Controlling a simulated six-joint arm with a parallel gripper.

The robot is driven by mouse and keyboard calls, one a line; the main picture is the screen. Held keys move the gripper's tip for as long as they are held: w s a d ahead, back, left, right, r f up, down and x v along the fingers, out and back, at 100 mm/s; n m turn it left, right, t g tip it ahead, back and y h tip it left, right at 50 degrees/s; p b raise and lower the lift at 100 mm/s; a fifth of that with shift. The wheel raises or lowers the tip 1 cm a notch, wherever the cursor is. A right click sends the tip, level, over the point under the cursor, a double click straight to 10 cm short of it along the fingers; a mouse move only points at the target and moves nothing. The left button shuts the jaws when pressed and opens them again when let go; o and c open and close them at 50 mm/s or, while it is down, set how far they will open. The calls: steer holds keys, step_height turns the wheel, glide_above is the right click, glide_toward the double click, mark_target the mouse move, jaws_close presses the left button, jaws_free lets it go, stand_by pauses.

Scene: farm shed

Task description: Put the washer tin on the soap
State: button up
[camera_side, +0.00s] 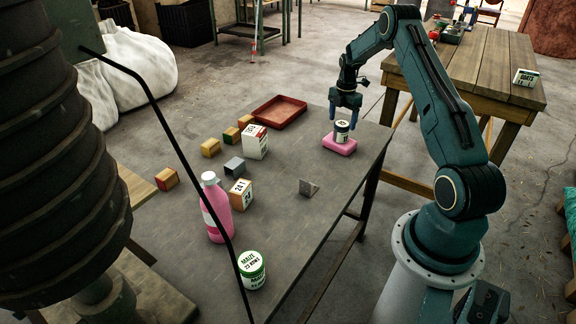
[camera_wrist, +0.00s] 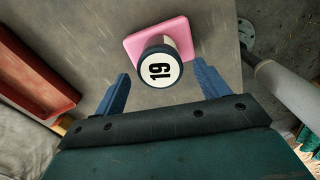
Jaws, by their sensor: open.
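The washer tin (camera_side: 342,132), a small can with a dark rim and a white lid marked 19, stands upright on the pink soap (camera_side: 340,146) near the table's right edge. In the wrist view the tin's lid (camera_wrist: 160,68) faces me and covers the lower middle of the soap (camera_wrist: 179,27). My gripper (camera_side: 345,113) is just above the tin. In the wrist view its two blue fingers (camera_wrist: 161,80) are apart, one to each side of the tin, with gaps between. The tin's underside is hidden.
A red tray (camera_side: 279,111) lies at the table's back. Left of the soap are several coloured blocks, a white box (camera_side: 255,142), a numbered box (camera_side: 240,194), a pink bottle (camera_side: 216,208) and a green-lidded tin (camera_side: 251,270). A grey wedge (camera_side: 309,188) lies nearer; table around the soap is clear.

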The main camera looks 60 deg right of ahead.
mark_target(341, 124)
steer(key=shift+r, duration=3.5)
steer(key=shift+a+r, duration=0.1)
steer(key=shift+r, duration=0.05)
steer(key=s+a+r+m+t+h, duration=0.15)
steer(key=a+r+m, duration=0.55)
steer(key=a+r, duration=1.6)
steer(key=s+a+f+m+t+y, duration=0.1)
steer(key=s+a+m+t, duration=0.3)
steer(key=s+a, duration=1.5)
steer(key=s+m, duration=0.1)
steer(key=m, duration=0.3)
steer(key=shift+s+a, duration=0.15)
steer(key=shift+a, duration=0.2)
